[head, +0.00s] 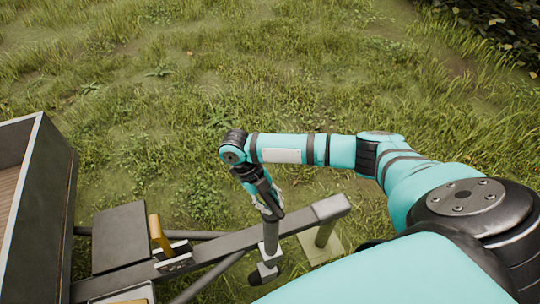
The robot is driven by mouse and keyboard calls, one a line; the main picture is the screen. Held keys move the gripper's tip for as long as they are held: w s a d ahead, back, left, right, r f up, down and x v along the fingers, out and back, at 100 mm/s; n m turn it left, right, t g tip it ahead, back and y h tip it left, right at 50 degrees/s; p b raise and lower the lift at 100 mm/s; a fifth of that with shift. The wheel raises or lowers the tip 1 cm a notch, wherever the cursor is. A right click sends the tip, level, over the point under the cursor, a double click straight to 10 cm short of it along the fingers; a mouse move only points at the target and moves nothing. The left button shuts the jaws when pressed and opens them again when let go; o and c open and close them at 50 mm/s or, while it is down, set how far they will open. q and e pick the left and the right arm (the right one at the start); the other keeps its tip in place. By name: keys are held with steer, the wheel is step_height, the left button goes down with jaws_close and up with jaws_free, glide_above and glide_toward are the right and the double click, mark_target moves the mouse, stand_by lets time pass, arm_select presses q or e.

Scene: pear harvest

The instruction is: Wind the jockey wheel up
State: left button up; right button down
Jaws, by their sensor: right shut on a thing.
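The jockey wheel's grey upright tube (271,236) stands beside the trailer's drawbar (225,243), with a grey clamp block low on it. Its dark wheel (264,273) shows only in part at the bottom. My right gripper (271,208) points down at the top of the tube and is shut on the jockey wheel's handle there. The fingers cover most of the handle, so its angle cannot be told. My left gripper is not in view.
The trailer's box (62,205) fills the left edge. A yellow lever (159,235) rises from the drawbar beside a dark flat plate (120,238). A short post (326,233) stands on a pale pad under the drawbar's front end. Open grass lies beyond.

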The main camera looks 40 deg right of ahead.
steer(key=shift+w+d+r+n+h, duration=0.2)
steer(key=shift+d+n+h, duration=0.1)
steer(key=shift+n, duration=0.2)
stand_by(0.7)
stand_by(0.6)
steer(key=c, duration=1.4)
jaws_free()
steer(key=shift+o, duration=1.4)
steer(key=shift+s+f, duration=0.1)
steer(key=shift+f, duration=0.05)
steer(key=shift+a, duration=0.1)
steer(key=v, duration=1.2)
steer(key=shift+s, duration=0.1)
